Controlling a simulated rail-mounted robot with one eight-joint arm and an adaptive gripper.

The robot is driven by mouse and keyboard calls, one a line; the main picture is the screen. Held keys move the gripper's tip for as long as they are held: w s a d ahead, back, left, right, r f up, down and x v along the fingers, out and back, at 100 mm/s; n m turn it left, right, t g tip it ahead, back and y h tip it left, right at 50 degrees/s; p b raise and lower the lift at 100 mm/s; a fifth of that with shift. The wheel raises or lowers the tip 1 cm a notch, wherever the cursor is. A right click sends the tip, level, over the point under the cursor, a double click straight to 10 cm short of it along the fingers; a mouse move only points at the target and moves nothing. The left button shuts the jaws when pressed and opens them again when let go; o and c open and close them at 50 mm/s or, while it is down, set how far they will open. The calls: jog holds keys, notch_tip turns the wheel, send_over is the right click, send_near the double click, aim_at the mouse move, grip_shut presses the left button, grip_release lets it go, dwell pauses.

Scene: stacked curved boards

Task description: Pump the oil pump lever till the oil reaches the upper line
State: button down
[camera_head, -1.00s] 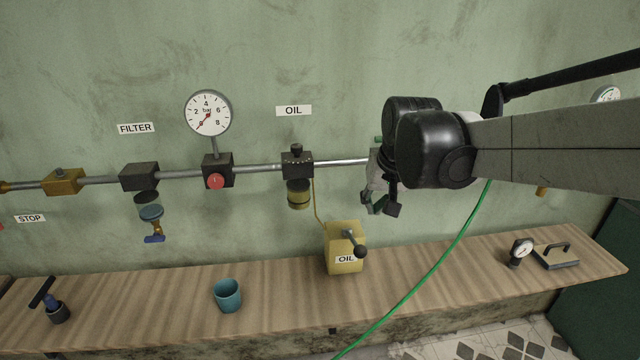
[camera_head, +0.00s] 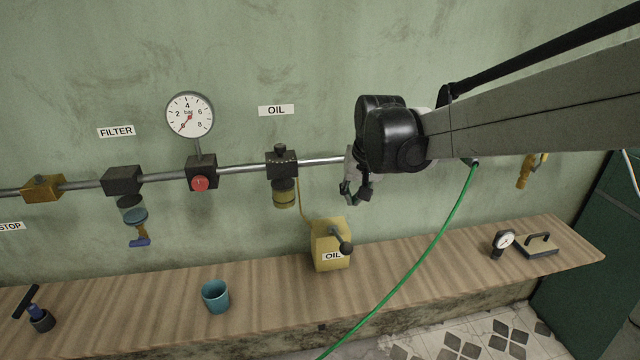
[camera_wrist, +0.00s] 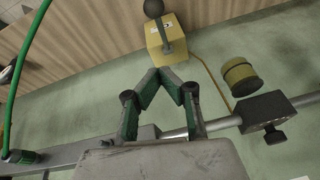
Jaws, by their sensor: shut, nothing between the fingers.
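The yellow oil pump (camera_head: 328,246) stands on the wooden shelf, with an OIL label on its front. Its lever (camera_head: 341,241) ends in a black ball knob and points toward the front right. A thin yellow tube rises from the pump to the oiler bowl (camera_head: 285,194) under the pipe; its oil level is too small to read. The wrist view shows the pump (camera_wrist: 172,45), the knob (camera_wrist: 153,8) and the bowl (camera_wrist: 241,77). My gripper (camera_head: 352,198) is above and slightly right of the pump, apart from it. In the wrist view its green-sided fingers (camera_wrist: 172,80) come close together, empty.
A teal cup (camera_head: 215,296) stands left of the pump. The pipe (camera_head: 240,168) runs along the wall behind my gripper. A green hose (camera_head: 425,245) hangs in front of the shelf.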

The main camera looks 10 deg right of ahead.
send_over(339, 238)
jog(key=d, duration=0.2)
notch_tip(339, 238, down, 9)
jog(key=s, duration=0.1)
jog(key=s+f, duration=0.1)
jog(key=s+a+p, duration=0.1)
jog(key=s, duration=0.1)
jog(key=shift+f, duration=0.2)
jog(key=shift+f, duration=0.1)
